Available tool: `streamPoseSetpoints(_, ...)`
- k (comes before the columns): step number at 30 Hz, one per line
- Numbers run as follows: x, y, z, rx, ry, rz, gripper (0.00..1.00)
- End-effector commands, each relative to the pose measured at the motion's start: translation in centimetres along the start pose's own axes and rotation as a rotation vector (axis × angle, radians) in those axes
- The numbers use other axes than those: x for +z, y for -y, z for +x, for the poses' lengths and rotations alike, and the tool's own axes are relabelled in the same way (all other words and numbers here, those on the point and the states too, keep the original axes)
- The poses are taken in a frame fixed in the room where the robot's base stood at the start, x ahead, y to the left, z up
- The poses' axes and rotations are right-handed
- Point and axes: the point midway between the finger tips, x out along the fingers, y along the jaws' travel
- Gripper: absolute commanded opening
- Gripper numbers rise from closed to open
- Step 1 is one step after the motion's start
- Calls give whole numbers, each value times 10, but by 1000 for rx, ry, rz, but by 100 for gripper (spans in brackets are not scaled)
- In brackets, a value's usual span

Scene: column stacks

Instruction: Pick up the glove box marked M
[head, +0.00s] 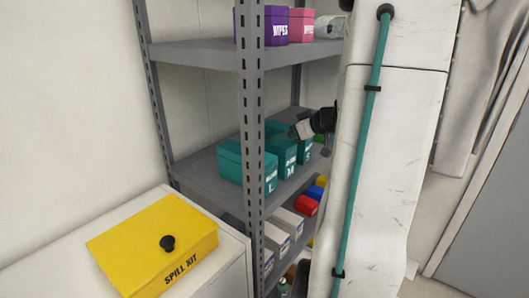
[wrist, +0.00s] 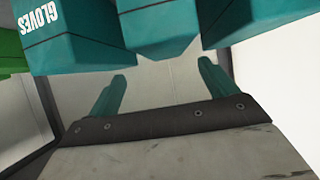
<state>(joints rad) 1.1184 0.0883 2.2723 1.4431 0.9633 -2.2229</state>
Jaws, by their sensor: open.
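The teal glove box marked M (head: 287,157) stands on the middle shelf in the head view, between the teal box marked L (head: 246,166) and a third teal box (head: 305,150) whose mark is mostly hidden. My gripper (head: 303,129) is above the back of these boxes. In the wrist view my open, empty gripper (wrist: 163,84) has its teal fingers apart, with pale surface between them. Three teal boxes line the top there; the middle one (wrist: 158,32) is in line with the gap, but no size letter shows.
The grey rack's front post (head: 252,120) stands before the shelf. The upper shelf (head: 195,53) holds wipes boxes. Lower down are white boxes (head: 285,222) and a red bin (head: 306,205). A yellow spill kit (head: 150,240) lies on a white cabinet at left.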

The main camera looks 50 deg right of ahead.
Motion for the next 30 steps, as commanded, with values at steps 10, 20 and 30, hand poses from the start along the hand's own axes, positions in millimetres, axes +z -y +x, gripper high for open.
streamPoseSetpoints(10, 3, 11, 52, -14, 2, -4, 85)
streamPoseSetpoints(20, 3, 9, 66, -8, 1, -3, 85)
streamPoseSetpoints(30, 3, 8, 65, -7, 0, -3, 10)
